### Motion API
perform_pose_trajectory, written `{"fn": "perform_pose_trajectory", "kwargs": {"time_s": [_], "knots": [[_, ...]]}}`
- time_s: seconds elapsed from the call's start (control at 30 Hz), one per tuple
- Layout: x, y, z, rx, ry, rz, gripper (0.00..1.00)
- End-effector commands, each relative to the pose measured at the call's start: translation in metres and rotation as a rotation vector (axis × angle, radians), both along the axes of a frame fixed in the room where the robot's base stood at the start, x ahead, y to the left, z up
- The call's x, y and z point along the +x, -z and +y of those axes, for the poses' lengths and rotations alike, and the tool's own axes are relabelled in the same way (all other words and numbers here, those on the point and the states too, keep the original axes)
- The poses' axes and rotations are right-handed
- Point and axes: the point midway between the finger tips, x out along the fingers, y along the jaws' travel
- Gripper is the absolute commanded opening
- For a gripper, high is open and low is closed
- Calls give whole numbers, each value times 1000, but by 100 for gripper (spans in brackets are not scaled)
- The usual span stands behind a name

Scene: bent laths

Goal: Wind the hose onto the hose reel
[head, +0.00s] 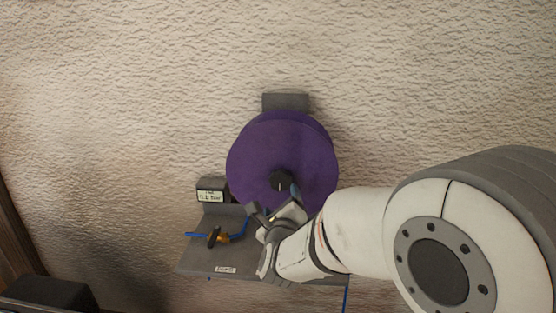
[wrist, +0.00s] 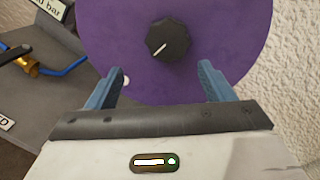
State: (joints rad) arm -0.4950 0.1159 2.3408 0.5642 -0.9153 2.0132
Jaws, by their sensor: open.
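The purple hose reel (head: 260,150) is a large disc upright against the wall. A black knob (wrist: 162,42) with a white line is at its centre. My gripper (wrist: 165,74) is open in front of the reel's lower part, its blue fingers apart below and either side of the knob, with nothing between them. In the head view my gripper (head: 275,203) is at the reel's lower edge. A small white round thing (wrist: 126,81) shows beside the left finger. A blue hose piece (head: 241,229) joins a brass fitting with a black handle (head: 222,238) left of the gripper. No hose shows on the reel's face.
A grey shelf (head: 195,262) lies under the reel, with a labelled grey box (head: 211,190) at its back left. A thin blue line (head: 346,299) hangs below the shelf's right side. A grey bracket (head: 285,101) is above the reel. The textured wall (head: 120,120) is otherwise bare.

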Motion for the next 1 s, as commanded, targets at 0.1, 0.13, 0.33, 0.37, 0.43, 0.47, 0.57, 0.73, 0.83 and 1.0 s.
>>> {"fn": "perform_pose_trajectory", "kwargs": {"time_s": [0.1, 0.13, 0.33, 0.37, 0.43, 0.47, 0.57, 0.73, 0.83, 1.0], "knots": [[3, -14, 3, 71, 21, -36, 75], [4, -15, 3, 79, 24, -41, 75], [31, -15, 3, 86, 28, -44, 75], [36, -15, 3, 86, 28, -44, 75], [48, -15, 4, 84, 27, -45, 75], [53, -15, 4, 84, 26, -44, 75], [66, -15, 4, 84, 25, -45, 75], [78, -14, 5, 84, 25, -45, 75], [79, -14, 5, 85, 24, -45, 75], [79, -14, 5, 84, 24, -45, 75]]}}
